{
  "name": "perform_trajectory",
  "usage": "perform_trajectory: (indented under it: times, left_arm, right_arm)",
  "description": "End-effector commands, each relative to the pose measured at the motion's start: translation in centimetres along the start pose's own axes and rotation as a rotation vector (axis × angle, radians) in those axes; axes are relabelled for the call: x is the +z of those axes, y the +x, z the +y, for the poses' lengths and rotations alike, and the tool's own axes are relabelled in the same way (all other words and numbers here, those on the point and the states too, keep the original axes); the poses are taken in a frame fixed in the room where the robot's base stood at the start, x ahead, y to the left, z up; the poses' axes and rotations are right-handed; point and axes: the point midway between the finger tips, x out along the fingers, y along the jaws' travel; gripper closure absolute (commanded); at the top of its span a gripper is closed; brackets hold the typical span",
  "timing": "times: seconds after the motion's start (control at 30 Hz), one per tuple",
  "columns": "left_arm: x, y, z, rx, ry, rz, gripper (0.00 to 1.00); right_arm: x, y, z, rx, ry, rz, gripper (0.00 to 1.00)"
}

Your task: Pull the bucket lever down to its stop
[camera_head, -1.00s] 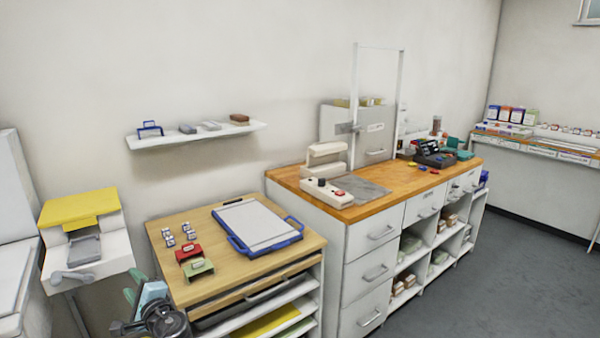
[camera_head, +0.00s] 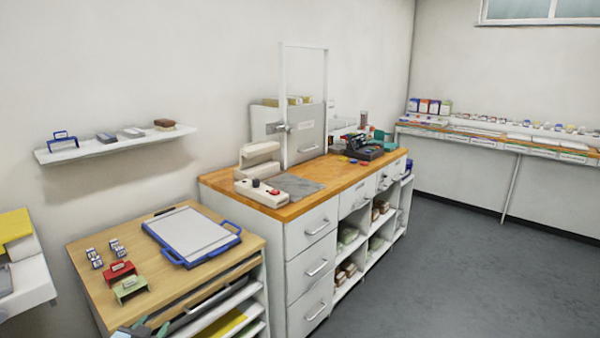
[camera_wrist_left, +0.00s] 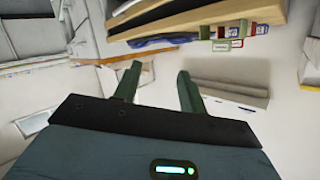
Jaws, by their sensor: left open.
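I cannot make out a bucket or its lever for certain in either current view. My left gripper shows at the bottom edge of the head view (camera_head: 143,330), mostly cut off, in front of the wooden-topped unit. In the left wrist view my left gripper (camera_wrist_left: 159,88) has its two green fingers well apart, with nothing between them. My right gripper is in neither view.
A yellow-topped white unit (camera_head: 35,280) is cut off at left. Grey floor (camera_head: 450,270) is clear at right.

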Motion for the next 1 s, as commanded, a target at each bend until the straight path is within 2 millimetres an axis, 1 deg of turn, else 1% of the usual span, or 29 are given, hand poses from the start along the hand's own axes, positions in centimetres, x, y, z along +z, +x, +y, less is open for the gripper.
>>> perform_trajectory:
  times: [0.03,0.17,0.27,0.3,0.37,0.4,0.47,0.5,0.57,0.6,0.67,0.7,0.77,0.8,0.9,1.0]
  left_arm:
    - [1.4,-0.9,1.2,0.016,-0.002,-0.014,0.59]
    - [4.9,-3.4,4.3,0.061,-0.01,-0.056,0.59]
    - [8.1,-6.2,7.2,0.102,-0.023,-0.095,0.59]
    - [9.5,-7.7,8.4,0.121,-0.03,-0.114,0.59]
    - [11.6,-10.1,10.3,0.149,-0.043,-0.144,0.59]
    - [12.9,-11.8,11.6,0.168,-0.053,-0.165,0.59]
    - [14.8,-14.5,13.3,0.194,-0.07,-0.196,0.59]
    - [15.9,-16.4,14.4,0.211,-0.081,-0.217,0.59]
    - [17.4,-19.2,15.9,0.234,-0.099,-0.249,0.59]
    - [18.3,-21.2,16.9,0.249,-0.113,-0.271,0.59]
    - [19.4,-24.1,18.1,0.269,-0.133,-0.303,0.59]
    - [20.1,-26.0,18.9,0.281,-0.147,-0.325,0.59]
    - [20.9,-28.8,19.9,0.296,-0.167,-0.355,0.59]
    - [21.3,-30.4,20.4,0.305,-0.179,-0.374,0.59]
    - [21.9,-33.8,21.4,0.319,-0.206,-0.412,0.59]
    - [22.2,-36.0,21.9,0.327,-0.223,-0.437,0.59]
  right_arm:
    - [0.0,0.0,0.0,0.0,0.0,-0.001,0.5]
    - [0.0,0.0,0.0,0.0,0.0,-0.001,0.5]
    - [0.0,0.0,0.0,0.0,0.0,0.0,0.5]
    - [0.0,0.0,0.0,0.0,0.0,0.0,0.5]
    - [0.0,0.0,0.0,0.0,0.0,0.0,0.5]
    - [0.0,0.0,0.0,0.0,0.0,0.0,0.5]
    - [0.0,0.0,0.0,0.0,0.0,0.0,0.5]
    - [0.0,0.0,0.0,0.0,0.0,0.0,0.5]
    - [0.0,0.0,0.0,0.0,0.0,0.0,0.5]
    - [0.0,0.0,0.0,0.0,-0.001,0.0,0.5]
    - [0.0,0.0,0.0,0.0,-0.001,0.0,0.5]
    - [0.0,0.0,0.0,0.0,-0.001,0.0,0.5]
    - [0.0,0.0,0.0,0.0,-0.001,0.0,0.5]
    - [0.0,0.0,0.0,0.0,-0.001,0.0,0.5]
    - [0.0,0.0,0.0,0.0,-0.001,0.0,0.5]
    - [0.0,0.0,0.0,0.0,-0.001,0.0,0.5]
